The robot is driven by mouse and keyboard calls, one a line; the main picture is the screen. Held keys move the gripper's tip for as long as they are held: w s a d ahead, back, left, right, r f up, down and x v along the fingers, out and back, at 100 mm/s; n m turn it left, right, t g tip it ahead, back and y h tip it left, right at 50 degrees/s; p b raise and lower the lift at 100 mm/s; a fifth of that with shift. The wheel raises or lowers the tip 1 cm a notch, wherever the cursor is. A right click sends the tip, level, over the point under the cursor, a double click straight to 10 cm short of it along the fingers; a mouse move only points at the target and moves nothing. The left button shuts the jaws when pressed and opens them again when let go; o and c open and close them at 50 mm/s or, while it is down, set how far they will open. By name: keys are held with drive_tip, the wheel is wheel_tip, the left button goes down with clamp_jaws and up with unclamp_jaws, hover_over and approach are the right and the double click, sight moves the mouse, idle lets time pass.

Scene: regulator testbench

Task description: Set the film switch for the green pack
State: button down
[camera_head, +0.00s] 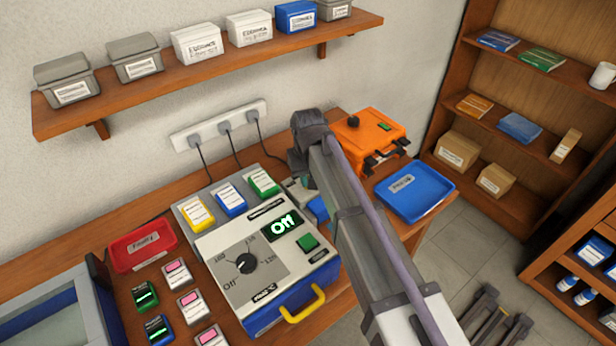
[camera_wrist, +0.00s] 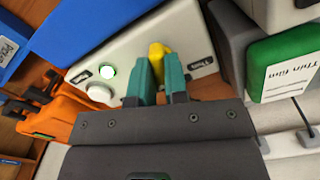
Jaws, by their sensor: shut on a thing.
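The film switch is a yellow lever (camera_wrist: 157,50) on a pale switch box (camera_wrist: 125,50) in the wrist view. My gripper (camera_wrist: 160,72) has its two teal fingers closed on the lever, which stands between two labels, nearer the one reading "Thin". The other label is too blurred to read. The green pack (camera_wrist: 285,65) beside the box is labelled "Thin film". It is also in the head view (camera_head: 262,183), standing in a row with a yellow and a blue pack. In the head view my arm hides most of the switch box.
A lit green lamp (camera_wrist: 108,71) and a white knob (camera_wrist: 98,92) are on the box. The regulator (camera_head: 262,262) reads "Off". An orange case (camera_head: 368,138), blue tray (camera_head: 415,191) and red tray (camera_head: 142,244) stand around. Cables run to a wall socket strip (camera_head: 218,125).

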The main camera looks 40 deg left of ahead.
drive_tip(key=n, duration=0.5)
drive_tip(key=shift+n, duration=0.3)
drive_tip(key=n, duration=0.5)
drive_tip(key=shift+n, duration=0.3)
drive_tip(key=c, duration=1.1)
unclamp_jaws()
drive_tip(key=shift+c, duration=0.2)
wheel_tip(320, 180, up, 11)
drive_tip(key=p, duration=1)
drive_tip(key=shift+p, duration=0.4)
